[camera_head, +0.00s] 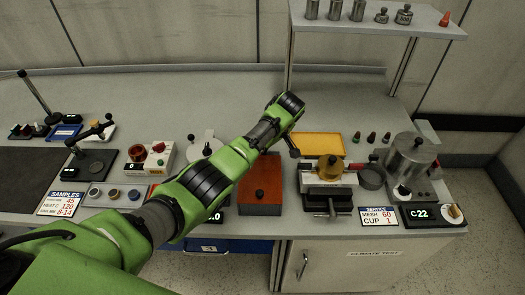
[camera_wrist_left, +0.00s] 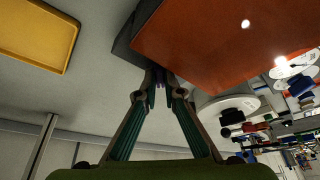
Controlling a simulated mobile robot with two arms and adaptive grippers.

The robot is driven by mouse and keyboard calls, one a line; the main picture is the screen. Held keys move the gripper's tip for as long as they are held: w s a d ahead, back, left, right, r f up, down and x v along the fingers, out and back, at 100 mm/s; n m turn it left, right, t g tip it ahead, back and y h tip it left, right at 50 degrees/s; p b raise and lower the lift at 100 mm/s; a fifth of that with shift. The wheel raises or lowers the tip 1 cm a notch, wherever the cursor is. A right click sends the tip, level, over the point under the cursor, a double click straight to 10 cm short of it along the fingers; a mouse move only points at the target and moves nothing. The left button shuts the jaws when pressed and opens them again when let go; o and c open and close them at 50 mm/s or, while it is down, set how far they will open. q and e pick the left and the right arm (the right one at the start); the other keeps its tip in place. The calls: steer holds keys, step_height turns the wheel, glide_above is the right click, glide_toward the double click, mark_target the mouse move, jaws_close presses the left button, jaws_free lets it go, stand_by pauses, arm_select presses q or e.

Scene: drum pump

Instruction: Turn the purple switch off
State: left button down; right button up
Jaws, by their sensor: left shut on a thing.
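The red-orange box (camera_head: 260,185) with a dark base stands on the counter near its front edge, partly behind my left arm. It also fills the top of the left wrist view (camera_wrist_left: 220,40). My left gripper (camera_wrist_left: 157,76) is closed at the dark lower edge of the box. A small bluish-purple piece (camera_wrist_left: 155,72), which looks like the purple switch, shows between its fingertips. The fingers cover most of it, so its position cannot be told. In the head view my arm hides the switch. My right gripper is in neither view.
A yellow tray (camera_head: 320,146) lies behind and right of the box. A vise-like device (camera_head: 328,185) and a metal pot (camera_head: 408,158) stand at the right. A control box with red knobs (camera_head: 147,160) is at the left. The counter's back is clear.

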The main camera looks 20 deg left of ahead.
arm_select(q)
steer(key=shift+r, duration=0.1)
stand_by(0.4)
steer(key=c, duration=2.4)
jaws_free()
steer(key=shift+c, duration=0.2)
steer(key=v, duration=1.2)
